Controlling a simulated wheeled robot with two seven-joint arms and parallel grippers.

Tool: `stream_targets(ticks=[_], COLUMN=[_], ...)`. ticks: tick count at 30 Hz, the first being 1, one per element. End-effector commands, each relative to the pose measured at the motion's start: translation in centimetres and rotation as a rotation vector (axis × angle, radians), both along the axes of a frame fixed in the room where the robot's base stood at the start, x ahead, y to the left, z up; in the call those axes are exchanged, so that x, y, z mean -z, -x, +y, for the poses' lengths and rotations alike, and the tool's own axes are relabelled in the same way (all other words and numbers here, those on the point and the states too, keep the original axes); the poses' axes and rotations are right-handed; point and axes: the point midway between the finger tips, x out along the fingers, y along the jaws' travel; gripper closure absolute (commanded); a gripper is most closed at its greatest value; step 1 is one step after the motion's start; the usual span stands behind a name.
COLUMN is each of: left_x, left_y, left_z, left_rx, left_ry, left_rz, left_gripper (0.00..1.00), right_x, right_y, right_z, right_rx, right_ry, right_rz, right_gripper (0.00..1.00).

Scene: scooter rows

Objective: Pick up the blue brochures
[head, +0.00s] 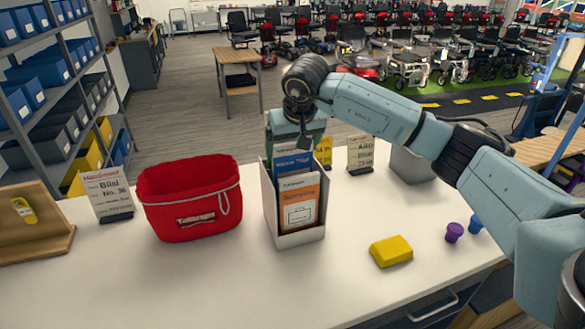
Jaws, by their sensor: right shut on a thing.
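The blue brochures (292,163) stand upright at the back of a white holder (297,240) on the counter, in the middle of the head view. White and orange brochures (299,207) stand in front of them. My right gripper (295,145) reaches in from the right and points down over the holder. It is shut on the blue brochures at their top edge, and its fingertips are mostly hidden. The brochures' lower part is still behind the front ones. My left gripper is not in view.
A red fabric basket (190,205) and a sign stand (107,193) are left of the holder. A yellow block (391,251), purple (454,232) and blue (475,224) small items, and a grey bin (412,165) are to the right. The front counter is clear.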

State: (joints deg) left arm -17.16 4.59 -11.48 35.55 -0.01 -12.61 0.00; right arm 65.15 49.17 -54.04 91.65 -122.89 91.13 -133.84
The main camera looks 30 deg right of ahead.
Motion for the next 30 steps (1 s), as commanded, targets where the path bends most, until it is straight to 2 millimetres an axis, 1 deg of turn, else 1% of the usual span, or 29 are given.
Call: stream_targets(ticks=[5, 8, 11, 14, 18, 24, 27, 30], left_x=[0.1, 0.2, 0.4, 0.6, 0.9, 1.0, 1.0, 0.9], left_y=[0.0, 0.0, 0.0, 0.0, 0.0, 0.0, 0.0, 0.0], left_z=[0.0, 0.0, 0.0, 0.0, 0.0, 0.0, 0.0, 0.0], left_rx=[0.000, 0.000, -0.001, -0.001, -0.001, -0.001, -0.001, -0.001], left_ry=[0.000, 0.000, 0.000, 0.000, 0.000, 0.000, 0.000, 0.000], left_rz=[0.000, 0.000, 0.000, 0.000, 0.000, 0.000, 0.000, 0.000], left_gripper=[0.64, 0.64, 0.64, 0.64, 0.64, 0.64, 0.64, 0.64], right_x=[-0.5, -1.5, -3.0, -5.1, -8.6, -13.3, -15.2, -16.6], right_y=[-0.1, -0.1, -0.1, -0.1, -0.1, -0.1, -0.1, -0.1], right_z=[0.0, 0.0, 0.0, 0.0, 0.0, 0.0, 0.1, 0.0], right_rx=[0.001, 0.001, 0.001, 0.001, 0.000, 0.001, 0.000, 0.002], right_ry=[0.000, 0.000, 0.000, -0.001, -0.001, 0.000, -0.001, 0.000], right_rz=[-0.002, -0.003, -0.005, -0.006, -0.006, -0.005, -0.003, -0.003], right_gripper=[0.46, 0.46, 0.46, 0.46, 0.46, 0.46, 0.46, 0.46])
